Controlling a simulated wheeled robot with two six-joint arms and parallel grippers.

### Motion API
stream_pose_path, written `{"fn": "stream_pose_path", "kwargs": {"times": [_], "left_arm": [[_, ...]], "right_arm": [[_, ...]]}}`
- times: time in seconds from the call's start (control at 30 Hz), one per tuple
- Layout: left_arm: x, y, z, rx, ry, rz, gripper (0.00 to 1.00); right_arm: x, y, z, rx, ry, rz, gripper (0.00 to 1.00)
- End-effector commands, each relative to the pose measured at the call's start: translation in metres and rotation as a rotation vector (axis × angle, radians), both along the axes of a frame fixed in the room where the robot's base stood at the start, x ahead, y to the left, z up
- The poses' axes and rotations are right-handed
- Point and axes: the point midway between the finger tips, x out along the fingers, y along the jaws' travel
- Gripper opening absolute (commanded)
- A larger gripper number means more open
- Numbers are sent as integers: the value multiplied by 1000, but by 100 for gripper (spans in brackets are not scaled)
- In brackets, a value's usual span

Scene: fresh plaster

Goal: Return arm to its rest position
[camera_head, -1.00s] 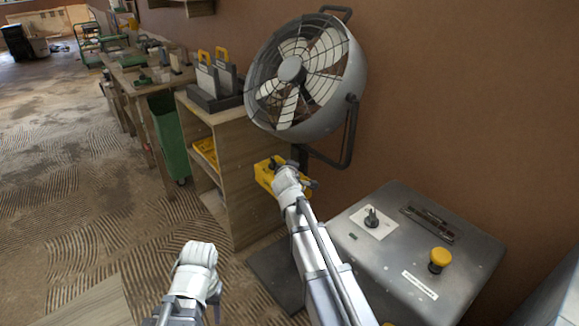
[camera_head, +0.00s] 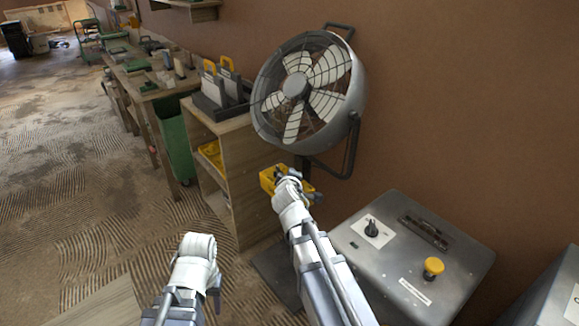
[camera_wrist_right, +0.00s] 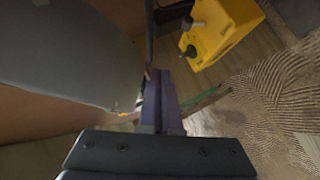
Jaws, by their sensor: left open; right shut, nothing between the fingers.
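My left arm comes in at the bottom of the head view, with its white wrist raised. Its gripper (camera_head: 216,292) shows only as a small dark part at the wrist's right side and is open, with nothing seen in it. My right arm reaches forward, its wrist in front of a yellow control box (camera_head: 267,181) below the fan. In the right wrist view, my right gripper (camera_wrist_right: 163,100) is shut and empty. The yellow box (camera_wrist_right: 222,30), with dark knobs, lies apart from its fingers, to the upper right.
A large grey fan (camera_head: 345,110) stands by the brown wall. A grey cabinet (camera_head: 400,262) with a yellow button (camera_head: 433,267) is right of my right arm. A wooden shelf (camera_head: 232,150) and green bin (camera_head: 175,140) are to the left. Floor at far left is open.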

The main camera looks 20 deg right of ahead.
Motion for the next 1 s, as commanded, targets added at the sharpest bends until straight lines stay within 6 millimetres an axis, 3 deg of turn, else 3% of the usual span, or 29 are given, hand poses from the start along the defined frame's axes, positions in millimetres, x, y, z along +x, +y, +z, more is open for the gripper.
{"fn": "stream_pose_path", "kwargs": {"times": [0.5,0.63,0.77,0.9,1.0], "left_arm": [[0,0,2,0,0,0,50],[0,0,2,0,0,0,50],[0,0,2,0,0,0,50],[0,0,2,0,0,0,50],[0,0,2,0,0,0,50]], "right_arm": [[-4,1,2,1,1,-1,0],[-15,12,-11,62,48,-31,0],[-52,47,-51,231,206,-124,0],[-117,100,-98,419,455,-249,0],[-160,130,-117,497,607,-319,0]]}}
